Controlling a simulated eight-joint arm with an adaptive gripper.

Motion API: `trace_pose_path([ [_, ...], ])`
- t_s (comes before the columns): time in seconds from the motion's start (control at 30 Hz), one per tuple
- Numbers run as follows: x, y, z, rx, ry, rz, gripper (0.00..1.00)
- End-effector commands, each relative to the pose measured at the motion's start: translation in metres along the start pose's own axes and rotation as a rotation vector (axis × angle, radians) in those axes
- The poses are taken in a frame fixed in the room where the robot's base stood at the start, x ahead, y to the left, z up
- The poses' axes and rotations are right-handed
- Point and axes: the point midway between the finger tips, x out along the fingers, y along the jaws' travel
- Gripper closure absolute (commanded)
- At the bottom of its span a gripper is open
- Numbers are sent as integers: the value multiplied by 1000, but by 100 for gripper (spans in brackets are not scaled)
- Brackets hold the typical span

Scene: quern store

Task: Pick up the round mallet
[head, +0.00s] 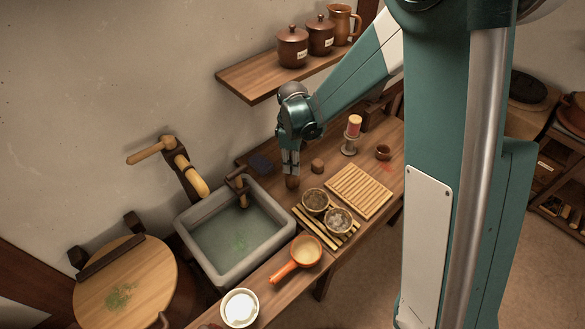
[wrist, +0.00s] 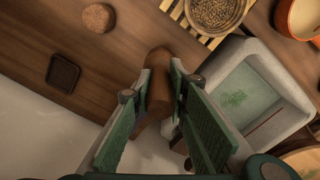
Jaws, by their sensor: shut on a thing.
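The round mallet (wrist: 158,97) is a brown, rounded wooden piece between my two fingers in the wrist view. In the head view its lower end (head: 292,182) shows as a small brown shape just under my fingertips, near the sink's right rim. My gripper (head: 291,166) points down over the counter and is shut on the mallet. In the wrist view the green fingers of my gripper (wrist: 162,76) press on it from both sides. The fingers hide part of the mallet. I cannot tell whether it touches the counter.
A cork-like piece (head: 317,166) and a dark square coaster (wrist: 62,73) lie close by on the counter. The grey sink (head: 190,246) is on the left. Two bowls on a slatted rack (head: 308,222), a ribbed board (head: 359,191) and a candle holder (head: 350,145) stand to the right.

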Motion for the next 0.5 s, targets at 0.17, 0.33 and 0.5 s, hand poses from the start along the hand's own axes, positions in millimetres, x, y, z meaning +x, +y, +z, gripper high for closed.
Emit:
trace_pose_path([
  [0.17,-26,0,0,0,0,0,100],
  [0.33,-49,0,0,0,0,0,100],
  [0.5,-65,0,0,0,0,0,100],
])
